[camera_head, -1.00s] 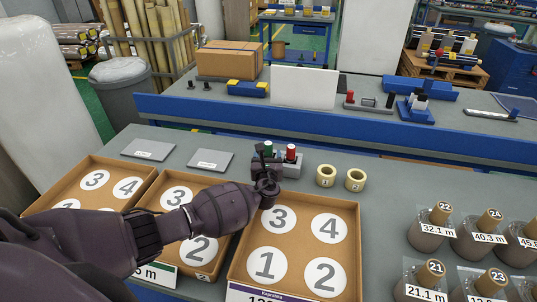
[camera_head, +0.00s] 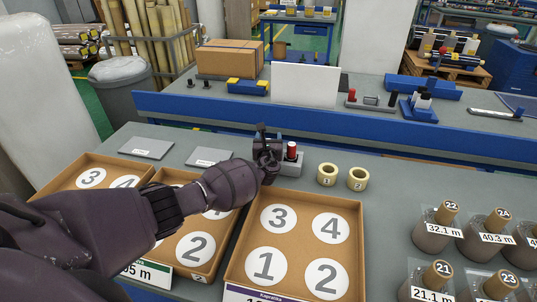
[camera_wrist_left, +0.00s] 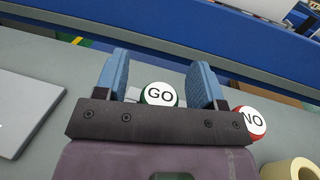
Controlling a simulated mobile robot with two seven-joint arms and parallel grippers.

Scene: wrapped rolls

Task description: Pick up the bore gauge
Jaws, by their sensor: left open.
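The bore gauge shows as a green-rimmed GO end (camera_wrist_left: 160,94) and a red-rimmed NO end (camera_wrist_left: 250,122) in the left wrist view. They sit side by side at a grey block (camera_head: 292,166). In the head view the red end (camera_head: 291,150) stands upright, and the green end is hidden behind my gripper. My left gripper (camera_head: 266,142) is over the block's left part. In the left wrist view its blue fingers (camera_wrist_left: 159,82) are open, with the GO end between them and gaps on both sides. The NO end is outside the right finger. My right gripper is not in view.
Numbered cardboard trays (camera_head: 300,198) lie in front of the gauge. Two yellowish rings (camera_head: 327,175) (camera_head: 357,179) stand right of it, and flat grey plates (camera_head: 147,147) lie left. Corked, labelled jars (camera_head: 436,226) stand at the right. A blue-edged bench (camera_head: 350,126) is behind.

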